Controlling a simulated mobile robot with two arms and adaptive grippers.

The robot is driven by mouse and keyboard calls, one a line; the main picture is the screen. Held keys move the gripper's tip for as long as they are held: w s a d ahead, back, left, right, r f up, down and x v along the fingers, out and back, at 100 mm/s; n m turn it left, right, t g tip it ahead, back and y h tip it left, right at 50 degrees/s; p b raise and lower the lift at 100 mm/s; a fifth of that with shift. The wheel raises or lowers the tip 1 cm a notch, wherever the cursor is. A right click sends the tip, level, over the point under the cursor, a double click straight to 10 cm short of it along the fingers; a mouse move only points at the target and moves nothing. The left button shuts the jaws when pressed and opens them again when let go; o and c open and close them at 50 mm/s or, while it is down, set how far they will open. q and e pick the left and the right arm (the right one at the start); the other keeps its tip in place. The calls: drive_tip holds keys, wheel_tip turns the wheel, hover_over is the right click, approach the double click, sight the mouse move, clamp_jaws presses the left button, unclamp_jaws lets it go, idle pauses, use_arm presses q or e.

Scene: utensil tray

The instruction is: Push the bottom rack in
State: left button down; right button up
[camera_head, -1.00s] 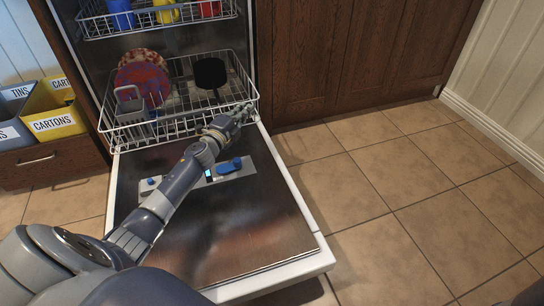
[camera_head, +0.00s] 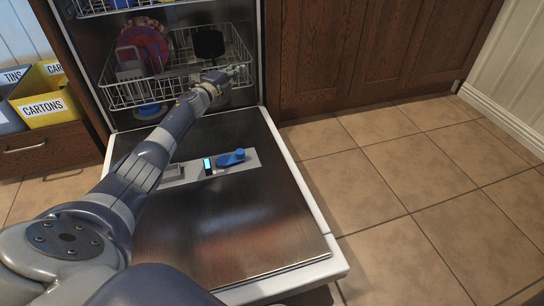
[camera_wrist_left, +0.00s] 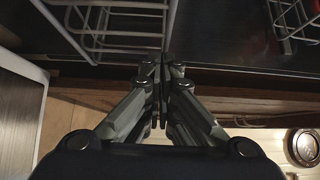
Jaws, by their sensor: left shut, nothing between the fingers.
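The bottom rack (camera_head: 129,97) is a white wire basket low in the open dishwasher. Its front sits around the inner end of the lowered door (camera_head: 225,225), mostly within the tub. It holds a reddish patterned plate (camera_head: 148,42) and a black item (camera_head: 208,44). My left gripper (camera_head: 240,70) is at the rack's right front corner, fingers pointing into the machine. In the left wrist view the gripper (camera_wrist_left: 162,62) is shut and empty, close beside the white rack wires (camera_wrist_left: 125,35); contact is hard to tell. My right gripper is out of view.
The upper rack (camera_head: 95,8) is above, cut off by the picture's top edge. Brown cabinets (camera_head: 380,50) stand right of the dishwasher. A yellow bin (camera_head: 45,100) marked CARTONS is at left. Open tiled floor (camera_head: 430,190) lies to the right.

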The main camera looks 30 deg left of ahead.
use_arm(q)
drive_tip(key=shift+w+a+b, duration=0.8)
drive_tip(key=shift+w+a, duration=0.05)
drive_tip(key=shift+a, duration=0.1)
